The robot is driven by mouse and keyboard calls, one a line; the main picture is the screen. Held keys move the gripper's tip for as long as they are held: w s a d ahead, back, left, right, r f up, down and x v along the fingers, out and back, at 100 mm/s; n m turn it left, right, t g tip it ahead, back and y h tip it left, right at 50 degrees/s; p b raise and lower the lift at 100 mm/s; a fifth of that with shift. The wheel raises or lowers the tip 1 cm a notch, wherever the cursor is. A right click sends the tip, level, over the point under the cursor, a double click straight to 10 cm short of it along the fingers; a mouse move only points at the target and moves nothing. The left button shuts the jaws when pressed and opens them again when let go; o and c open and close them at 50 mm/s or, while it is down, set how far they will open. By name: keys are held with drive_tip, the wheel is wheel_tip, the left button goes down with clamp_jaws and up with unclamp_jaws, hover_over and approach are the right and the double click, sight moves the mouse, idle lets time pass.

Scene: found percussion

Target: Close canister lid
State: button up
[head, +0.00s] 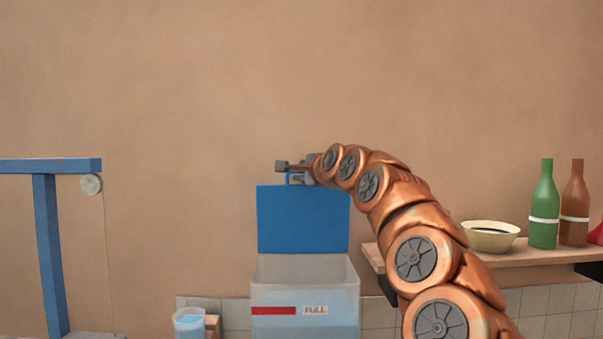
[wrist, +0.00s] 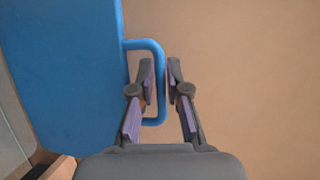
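The canister (head: 300,275) is a clear, box-shaped container with a red strip and a "FULL" label on its front. Its blue lid (head: 303,220) stands upright at the back, so the canister is open. The lid also fills the left of the wrist view (wrist: 65,75). A blue loop handle (wrist: 160,75) juts from the lid's edge.
A blue frame (head: 48,240) with a pulley (head: 91,184) and string stands at the left. A small clear cup (head: 189,323) is left of the canister. A wall shelf (head: 535,256) at the right holds a bowl (head: 490,236) and bottles (head: 543,210).

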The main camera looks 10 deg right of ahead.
clamp_jaws()
drive_tip(key=shift+f, duration=0.1)
idle(0.3)
